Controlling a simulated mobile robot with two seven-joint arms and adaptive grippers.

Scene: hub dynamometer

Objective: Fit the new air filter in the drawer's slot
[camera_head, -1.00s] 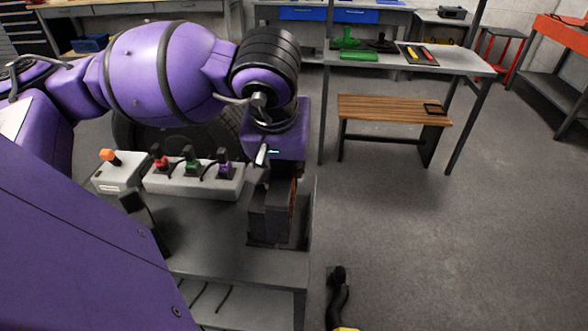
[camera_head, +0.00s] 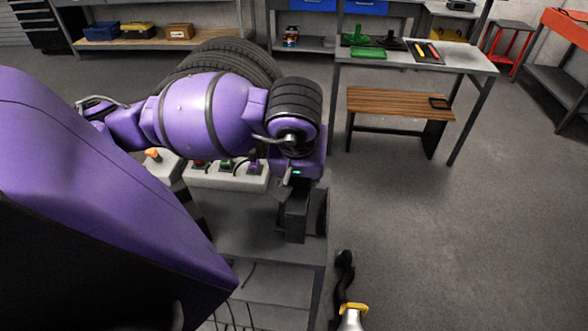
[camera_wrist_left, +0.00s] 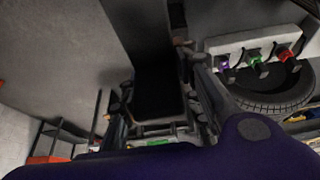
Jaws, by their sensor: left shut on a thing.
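My left gripper (camera_head: 290,186) points down over the right end of the grey machine top (camera_head: 238,232). It is shut on a dark, flat-sided block (camera_head: 296,222), perhaps the air filter; its face carries no readable mark. The block also shows in the left wrist view (camera_wrist_left: 157,92), between the two fingers (camera_wrist_left: 160,122). I cannot make out the drawer's slot in either view. My right gripper is not in view.
A grey control box (camera_head: 226,177) with coloured switches stands behind the machine top, partly under my left arm. A large tyre (camera_head: 232,60) is behind it. A black hose (camera_head: 343,285) lies at the right. A wooden-topped bench (camera_head: 400,104) stands beyond open floor.

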